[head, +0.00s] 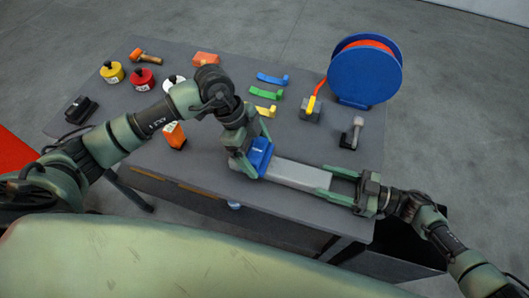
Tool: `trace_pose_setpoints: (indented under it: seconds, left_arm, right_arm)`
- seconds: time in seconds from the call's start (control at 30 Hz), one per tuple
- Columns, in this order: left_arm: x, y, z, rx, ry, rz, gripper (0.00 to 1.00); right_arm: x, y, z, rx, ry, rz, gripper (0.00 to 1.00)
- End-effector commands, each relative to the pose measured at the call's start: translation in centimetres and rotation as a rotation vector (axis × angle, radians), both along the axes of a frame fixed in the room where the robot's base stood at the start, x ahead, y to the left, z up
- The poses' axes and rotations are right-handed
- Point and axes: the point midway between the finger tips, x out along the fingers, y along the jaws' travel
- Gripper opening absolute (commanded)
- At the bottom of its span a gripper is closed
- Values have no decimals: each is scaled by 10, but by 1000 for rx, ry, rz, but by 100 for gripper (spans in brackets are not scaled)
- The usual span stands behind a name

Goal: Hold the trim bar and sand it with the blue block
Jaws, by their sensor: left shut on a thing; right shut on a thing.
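The trim bar (299,175) is a long pale grey bar lying level near the front edge of the table. My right gripper (337,187) is shut on its right end, with its fingers along the bar's sides. The blue block (260,154) is at the bar's left end. My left gripper (247,157) comes from above and is shut on the blue block. The block appears to touch the bar, but the exact contact is hidden by the gripper and block.
The grey table (215,190) holds a blue reel (366,72), yellow (112,72) and red (143,79) pots, an orange-headed hammer (145,57), an orange bottle (174,135), a black tool (81,109), and blue (272,79) and green (268,93) brackets. A grey-handled tool (352,133) lies behind the bar.

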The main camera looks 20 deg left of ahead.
Motion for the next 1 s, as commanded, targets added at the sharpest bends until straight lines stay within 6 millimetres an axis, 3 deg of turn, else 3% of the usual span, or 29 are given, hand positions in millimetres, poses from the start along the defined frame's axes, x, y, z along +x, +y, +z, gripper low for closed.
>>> trace_pose_setpoints:
  seconds: [0.6, 0.67, 0.73, 1.0]
  left_arm:
    - [-1, 58, -1, 4, 2, 2, 46]
    - [0, 56, 3, 0, 1, 0, 46]
    - [1, 57, 21, 2, -5, -2, 46]
    - [0, 56, 45, 2, -1, -1, 46]
  right_arm:
    - [1, 0, 0, 0, -1, -1, 0]
    - [1, 0, 0, 0, -1, -1, 0]
    - [0, 0, 1, 0, -1, -1, 0]
    - [0, 0, 0, 0, -1, -1, 0]
